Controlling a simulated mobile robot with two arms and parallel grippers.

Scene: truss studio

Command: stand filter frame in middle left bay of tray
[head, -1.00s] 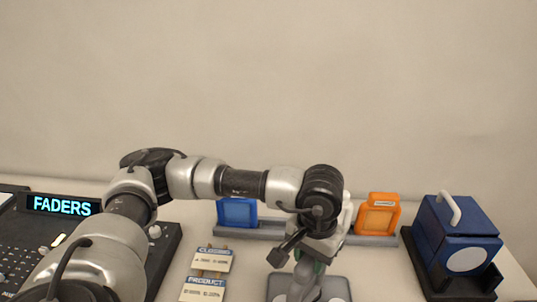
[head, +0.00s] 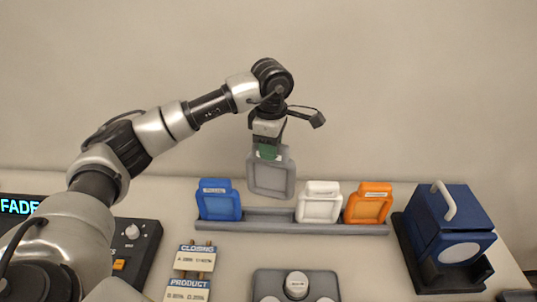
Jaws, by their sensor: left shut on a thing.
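A grey filter frame (head: 271,182) hangs upright from my left gripper (head: 268,154), which is shut on its top edge. A bit of green shows between the fingers. The long grey tray (head: 270,228) stands behind the middle of the table. It holds a blue frame (head: 219,205) at its left end, and a white frame (head: 319,207) and an orange frame (head: 368,208) on the right. The held frame is above the empty middle left stretch, between the blue and white frames. I cannot tell whether it touches the tray. My right gripper is not in view.
A blue case (head: 452,225) with a white handle sits in a black holder at the right. Two label cards (head: 194,258) lie in front of the tray. A grey plate (head: 262,283) with white round caps is at the front. A fader console (head: 136,250) is at the left.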

